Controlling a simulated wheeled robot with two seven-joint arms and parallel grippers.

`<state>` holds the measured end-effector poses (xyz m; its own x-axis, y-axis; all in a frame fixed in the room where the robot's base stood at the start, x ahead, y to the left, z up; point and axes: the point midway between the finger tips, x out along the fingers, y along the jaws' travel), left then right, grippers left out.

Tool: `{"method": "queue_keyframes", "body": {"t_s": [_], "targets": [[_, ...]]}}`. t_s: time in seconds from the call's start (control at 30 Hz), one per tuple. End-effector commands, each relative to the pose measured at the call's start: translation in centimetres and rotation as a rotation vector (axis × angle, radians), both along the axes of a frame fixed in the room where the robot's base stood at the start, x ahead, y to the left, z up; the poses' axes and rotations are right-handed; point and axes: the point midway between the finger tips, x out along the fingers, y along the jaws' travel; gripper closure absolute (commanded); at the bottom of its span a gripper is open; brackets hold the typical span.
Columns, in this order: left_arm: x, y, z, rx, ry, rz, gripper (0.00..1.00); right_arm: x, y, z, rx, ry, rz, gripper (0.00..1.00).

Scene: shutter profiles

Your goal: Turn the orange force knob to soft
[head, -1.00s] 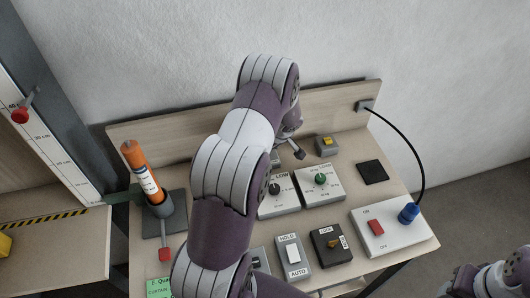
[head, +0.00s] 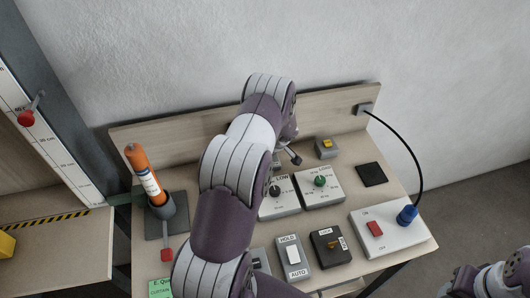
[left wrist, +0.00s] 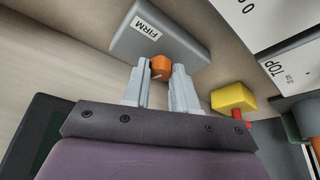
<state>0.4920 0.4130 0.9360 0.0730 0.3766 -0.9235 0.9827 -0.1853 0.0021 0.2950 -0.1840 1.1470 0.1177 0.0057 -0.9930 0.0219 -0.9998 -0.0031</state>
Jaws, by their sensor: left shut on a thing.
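The orange force knob (left wrist: 161,68) shows in the left wrist view, on a grey box (left wrist: 180,42) with a FIRM label. My left gripper (left wrist: 160,76) has its two pale fingers around the knob, shut on it. No soft label shows, and I cannot read the knob's pointer position. In the head view my left arm covers the knob, its box and the gripper fingers. My right gripper is out of view; only part of my right arm shows at the lower right.
The bench holds dial boxes, with a green knob (head: 320,181) and a black knob (head: 274,191), a HOLD/AUTO switch (head: 294,256) and an orange-handled LOCK box (head: 328,244). An orange cylinder (head: 143,170) stands in a dark holder at left. A yellow block (left wrist: 233,97) is near the fingers.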

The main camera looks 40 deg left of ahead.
Motion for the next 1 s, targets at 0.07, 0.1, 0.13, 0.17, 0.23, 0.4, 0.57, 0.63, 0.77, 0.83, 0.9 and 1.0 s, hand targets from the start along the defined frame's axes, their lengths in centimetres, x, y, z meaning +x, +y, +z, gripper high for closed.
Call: {"method": "queue_keyframes", "body": {"t_s": [0.07,0.1,0.13,0.17,0.23,0.4,0.57,0.63,0.77,0.83,0.9,1.0], "targets": [[0.03,-0.11,0.92,0.000,0.004,0.093,1.00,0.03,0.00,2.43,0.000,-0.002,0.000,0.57],[0.05,-0.09,0.74,-0.001,0.004,0.147,1.00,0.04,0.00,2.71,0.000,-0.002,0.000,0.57],[0.12,-0.05,0.62,0.001,0.003,0.185,1.00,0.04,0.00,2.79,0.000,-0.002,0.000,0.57],[0.14,-0.06,0.41,0.000,0.002,0.224,1.00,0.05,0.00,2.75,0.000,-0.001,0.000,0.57],[0.19,-0.04,0.18,0.001,0.002,0.292,1.00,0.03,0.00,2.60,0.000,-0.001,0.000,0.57],[0.27,-0.03,0.17,0.000,0.000,0.316,1.00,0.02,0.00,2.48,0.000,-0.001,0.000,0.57],[0.27,-0.03,0.18,0.000,-0.001,0.315,0.60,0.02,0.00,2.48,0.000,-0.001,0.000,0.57],[0.26,-0.04,0.18,0.000,0.000,0.314,0.48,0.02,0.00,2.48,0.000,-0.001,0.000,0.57],[0.24,-0.04,0.15,0.000,0.000,0.314,0.48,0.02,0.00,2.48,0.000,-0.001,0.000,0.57],[0.22,-0.05,0.15,0.000,0.001,0.313,0.48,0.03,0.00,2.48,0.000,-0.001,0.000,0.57],[0.25,-0.09,0.22,0.000,0.000,0.313,0.48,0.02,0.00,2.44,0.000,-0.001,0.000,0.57],[0.35,-0.41,0.93,0.000,-0.001,0.312,0.48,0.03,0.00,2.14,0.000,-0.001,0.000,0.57]]}}
